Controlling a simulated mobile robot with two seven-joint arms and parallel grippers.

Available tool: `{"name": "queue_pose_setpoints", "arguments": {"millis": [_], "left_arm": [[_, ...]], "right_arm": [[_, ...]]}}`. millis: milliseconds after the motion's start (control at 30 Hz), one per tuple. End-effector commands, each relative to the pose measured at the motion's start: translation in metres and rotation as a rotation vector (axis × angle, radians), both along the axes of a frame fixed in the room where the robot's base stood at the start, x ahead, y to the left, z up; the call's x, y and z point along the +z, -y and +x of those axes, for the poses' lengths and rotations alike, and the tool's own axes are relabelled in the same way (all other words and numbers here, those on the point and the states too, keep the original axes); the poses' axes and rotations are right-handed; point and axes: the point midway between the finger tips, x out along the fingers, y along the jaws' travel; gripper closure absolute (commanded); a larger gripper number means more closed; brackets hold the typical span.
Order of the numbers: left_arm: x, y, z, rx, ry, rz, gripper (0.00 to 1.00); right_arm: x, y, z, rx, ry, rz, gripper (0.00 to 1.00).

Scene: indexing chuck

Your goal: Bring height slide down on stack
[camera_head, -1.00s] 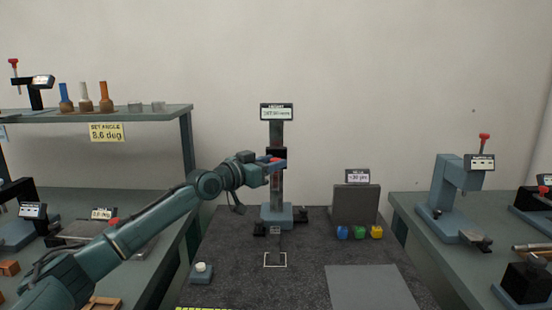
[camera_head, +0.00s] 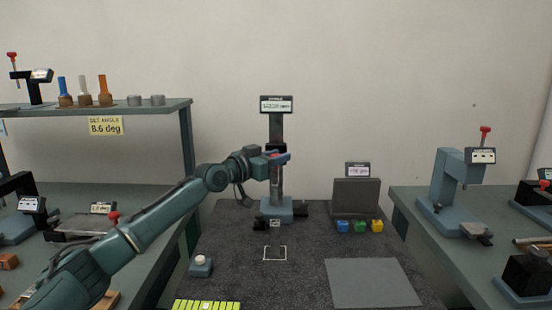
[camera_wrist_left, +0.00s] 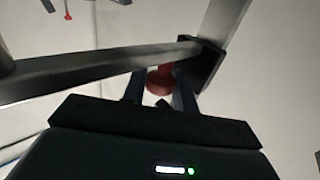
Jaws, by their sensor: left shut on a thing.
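The height gauge stands in the middle of the dark bench, with a grey-blue base (camera_head: 270,209), an upright column (camera_head: 276,128) and a display (camera_head: 277,104) on top. Its slide (camera_head: 276,147) is partway up the column. My left gripper (camera_head: 279,157) reaches in from the left and is shut at the slide. In the left wrist view, my left fingers (camera_wrist_left: 160,88) close around a red knob (camera_wrist_left: 160,79) beside the slide's dark bar (camera_wrist_left: 110,70). The display figures are too small to read. I cannot make out a stack under the slide. My right gripper is out of view.
Blue (camera_head: 343,226), green (camera_head: 360,226) and yellow (camera_head: 377,226) blocks sit before a grey box (camera_head: 356,196). A white-topped button (camera_head: 200,264) and grey mat (camera_head: 372,283) lie nearer. Side benches carry other instruments. A white-marked outline (camera_head: 275,258) lies in front of the gauge.

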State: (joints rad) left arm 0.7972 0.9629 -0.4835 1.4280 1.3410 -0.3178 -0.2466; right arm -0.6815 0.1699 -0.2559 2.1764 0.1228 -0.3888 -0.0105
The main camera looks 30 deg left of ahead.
Motion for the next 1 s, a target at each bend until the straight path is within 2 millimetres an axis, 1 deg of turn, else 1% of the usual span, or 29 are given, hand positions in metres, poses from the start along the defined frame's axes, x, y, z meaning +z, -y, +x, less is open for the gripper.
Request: {"name": "queue_pose_setpoints", "arguments": {"millis": [33,100,200,300,500,700,733,800,1000], "left_arm": [[-0.019,0.001,0.0,-0.002,-0.004,0.0,0.84],[-0.031,0.001,0.0,-0.002,-0.004,0.0,0.84],[-0.044,0.001,0.0,-0.001,-0.005,0.001,0.84],[-0.052,0.001,0.0,-0.001,-0.006,0.001,0.84],[-0.054,0.001,0.0,-0.002,-0.008,0.002,0.84],[-0.054,0.001,0.0,-0.002,-0.01,0.001,0.84],[-0.054,0.001,0.0,-0.002,-0.01,0.001,0.7],[-0.054,0.001,0.0,-0.002,-0.01,0.001,0.65],[-0.053,0.001,0.0,-0.002,-0.006,0.001,0.65]], "right_arm": [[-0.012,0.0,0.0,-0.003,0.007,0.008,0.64],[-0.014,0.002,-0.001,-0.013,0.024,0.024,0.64],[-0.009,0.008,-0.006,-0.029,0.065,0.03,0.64],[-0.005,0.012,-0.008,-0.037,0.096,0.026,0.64],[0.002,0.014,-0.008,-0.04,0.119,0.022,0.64],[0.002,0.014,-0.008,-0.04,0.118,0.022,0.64],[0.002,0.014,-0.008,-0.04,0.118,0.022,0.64],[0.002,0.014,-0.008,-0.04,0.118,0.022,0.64],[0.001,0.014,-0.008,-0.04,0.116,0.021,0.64]]}}
